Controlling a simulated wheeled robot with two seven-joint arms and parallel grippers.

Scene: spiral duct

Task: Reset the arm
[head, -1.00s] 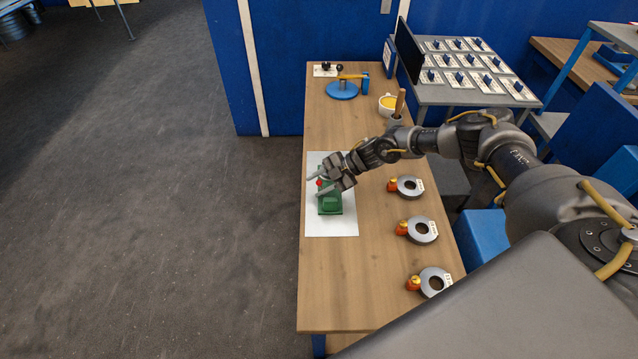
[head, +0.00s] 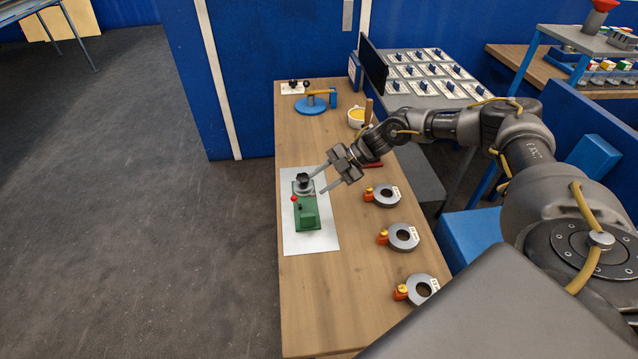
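My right arm reaches in from the right over the wooden table (head: 345,290). My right gripper (head: 316,182) is open, its two fingers spread and pointing left, with nothing seen between them. It is above and just right of a green device (head: 305,208) with a red knob (head: 294,198) and a dark round top piece (head: 303,180). The green device stands on a white sheet (head: 310,243) at the table's left edge. My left gripper is not in view.
Several grey rings with orange-yellow pieces, such as one ring (head: 403,237), line the table's right side. A blue round stand (head: 312,105) and a yellow-filled cup (head: 357,117) are at the back. A panel of switches (head: 430,75) stands behind right. Open floor lies left.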

